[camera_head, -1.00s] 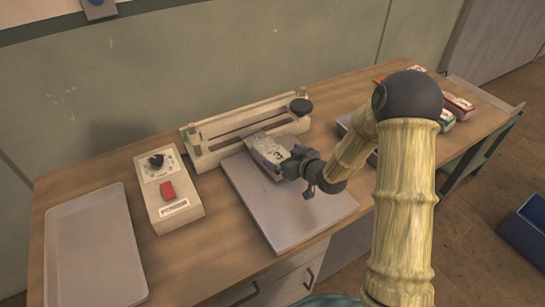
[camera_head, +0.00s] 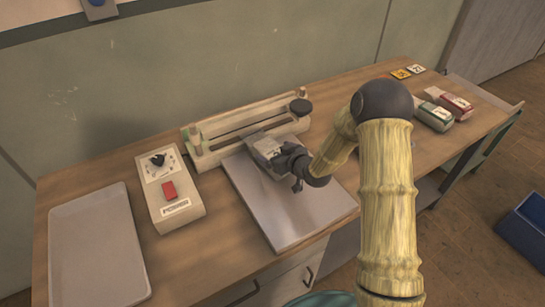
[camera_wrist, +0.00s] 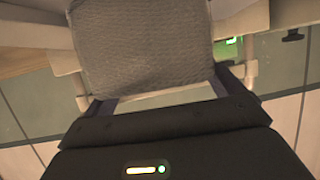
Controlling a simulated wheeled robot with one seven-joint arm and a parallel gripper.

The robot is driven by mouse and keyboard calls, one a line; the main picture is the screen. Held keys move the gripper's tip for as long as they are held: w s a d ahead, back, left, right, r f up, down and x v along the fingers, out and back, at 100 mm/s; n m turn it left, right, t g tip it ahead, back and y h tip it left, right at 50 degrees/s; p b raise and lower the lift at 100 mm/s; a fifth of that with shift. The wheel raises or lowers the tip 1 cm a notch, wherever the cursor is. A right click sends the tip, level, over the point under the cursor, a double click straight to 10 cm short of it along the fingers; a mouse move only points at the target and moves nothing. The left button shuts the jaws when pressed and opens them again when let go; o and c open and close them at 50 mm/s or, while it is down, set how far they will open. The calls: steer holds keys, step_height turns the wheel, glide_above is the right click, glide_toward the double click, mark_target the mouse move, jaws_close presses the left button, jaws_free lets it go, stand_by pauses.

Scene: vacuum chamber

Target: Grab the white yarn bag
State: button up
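The white yarn bag (camera_head: 259,147) is a pale greyish packet. It rests on the flat metal plate (camera_head: 290,213) in front of the long sealing bar. My gripper (camera_head: 282,158) is at the bag's right end, low over the plate, and covers part of it. In the wrist view the bag (camera_wrist: 145,45) fills the upper middle as a grey woven-looking surface. My gripper's dark fingers (camera_wrist: 163,93) stand wide apart, one toward each side of the bag's near edge. They look open; contact with the bag is not clear.
A sealing bar (camera_head: 245,132) stands directly behind the bag. A control box (camera_head: 168,190) with a red switch and an empty grey tray (camera_head: 95,245) are at left. Green and red packets (camera_head: 434,117) lie at right. A blue bin (camera_head: 525,228) is on the floor.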

steer(key=c, duration=1)
steer(key=shift+r, duration=0.1)
steer(key=shift+r, duration=0.5)
step_height(320, 180, up, 2)
steer(key=shift+r+b, duration=0.1)
steer(key=shift+b, duration=0.35)
steer(key=s+d+b, duration=0.1)
steer(key=s+d, duration=0.2)
steer(key=s, duration=0.1)
steer(key=s+d+b, duration=0.1)
steer(key=s+d, duration=0.3)
steer(key=s, duration=0.1)
steer(key=s+d+b, duration=0.1)
steer(key=s+d, duration=0.3)
steer(key=s, duration=0.1)
steer(key=shift+d+b, duration=0.15)
steer(key=shift+b, duration=0.2)
